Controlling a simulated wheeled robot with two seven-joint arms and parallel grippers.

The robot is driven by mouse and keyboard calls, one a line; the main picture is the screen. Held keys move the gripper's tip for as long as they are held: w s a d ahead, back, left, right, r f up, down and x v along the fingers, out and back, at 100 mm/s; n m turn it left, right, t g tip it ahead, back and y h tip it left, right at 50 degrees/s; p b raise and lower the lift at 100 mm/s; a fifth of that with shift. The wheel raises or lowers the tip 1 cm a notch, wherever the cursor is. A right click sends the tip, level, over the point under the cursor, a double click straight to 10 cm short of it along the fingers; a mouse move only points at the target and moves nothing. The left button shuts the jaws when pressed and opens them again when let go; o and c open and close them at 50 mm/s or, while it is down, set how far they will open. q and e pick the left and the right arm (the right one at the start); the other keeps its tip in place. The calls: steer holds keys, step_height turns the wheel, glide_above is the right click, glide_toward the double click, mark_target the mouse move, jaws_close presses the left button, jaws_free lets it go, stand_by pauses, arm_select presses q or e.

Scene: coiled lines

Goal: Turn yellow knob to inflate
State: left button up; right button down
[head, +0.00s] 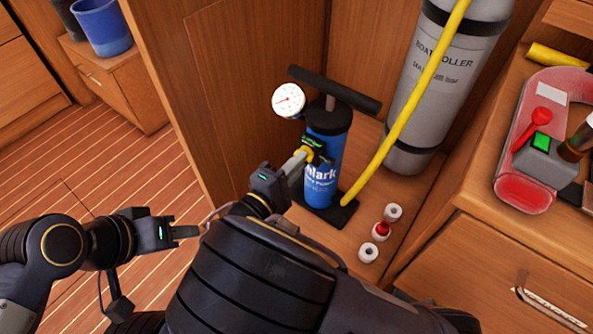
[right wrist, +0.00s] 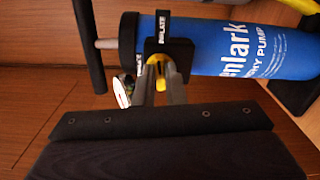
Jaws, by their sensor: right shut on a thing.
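The yellow knob (head: 304,154) sits on the side of a blue hand pump (head: 323,182) with a black T-handle (head: 333,90) and a white round gauge (head: 288,100). My right gripper (head: 299,159) is shut on the knob; its fingers partly hide it. In the right wrist view the yellow knob (right wrist: 158,72) shows between the two fingertips, beside a black block lettered "INFLATE" on the blue pump (right wrist: 235,45). My left gripper (head: 186,232) is low at the left, away from the pump, with its finger pointing right; I cannot tell its opening.
A grey cylinder (head: 437,90) with a yellow hose (head: 408,105) stands behind and right of the pump. A counter with a red tray (head: 522,193) is at the right.

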steer(key=shift+f+m+b, duration=0.1)
steer(key=shift+m+b, duration=0.55)
steer(key=shift+m, duration=0.15)
steer(key=c, duration=1.5)
jaws_free()
